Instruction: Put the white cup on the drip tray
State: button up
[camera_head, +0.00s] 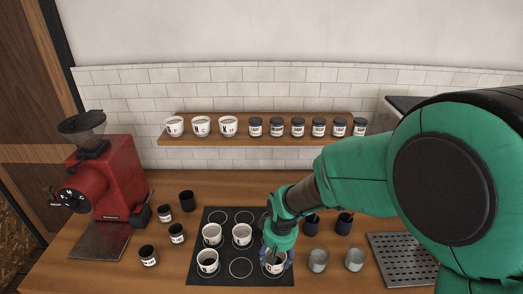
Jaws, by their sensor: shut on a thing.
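A white cup (273,267) with a label is at the front right of the dark mat (221,279). My gripper (276,258) reaches down over this cup and is shut on it. The gripper covers much of the cup, so I cannot tell whether the cup still touches the mat. Three other white cups stand on the mat, at the middle left (211,236), the middle (242,236) and the front left (207,264). A perforated metal drip tray (397,258) lies to the right, partly hidden by my arm. Its visible part is empty.
Two dark blue cups (312,226) and two grey cups (317,262) stand between mat and drip tray. A red grinder (108,180), several jars (176,234) and a black cup (187,201) are at left. A wall shelf (240,137) holds white cups and jars.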

jog(key=w+d+m+b, duration=0.1)
jog(key=w+d, duration=0.3)
jog(key=d, duration=0.3)
jog(key=w+d+m+b, duration=0.1)
jog(key=w+d+m, duration=0.1)
jog(key=w+d, duration=0.3)
jog(key=w+d+m+b, duration=0.1)
jog(key=w+d, duration=0.4)
jog(key=d, duration=0.6)
jog(key=shift+d+r+m+h, duration=0.15)
jog(key=shift+r+m+h, duration=0.15)
jog(key=shift+r+m, duration=0.2)
jog(key=d+r+m+p, duration=0.1)
jog(key=d+r+p, duration=0.4)
jog(key=d+r, duration=0.3)
jog(key=s+d+f+m, duration=0.1)
jog(key=s+d+f, duration=0.2)
jog(key=s, duration=0.5)
jog(key=s+d+f+m+b, duration=0.1)
jog(key=s+d+f, duration=0.3)
jog(key=s, duration=0.4)
jog(key=s+d+f+m, duration=0.3)
jog(key=s+d+f, duration=0.1)
jog(key=s, duration=0.4)
jog(key=shift+d+h+b, duration=0.4)
jog(key=shift+d, duration=0.05)
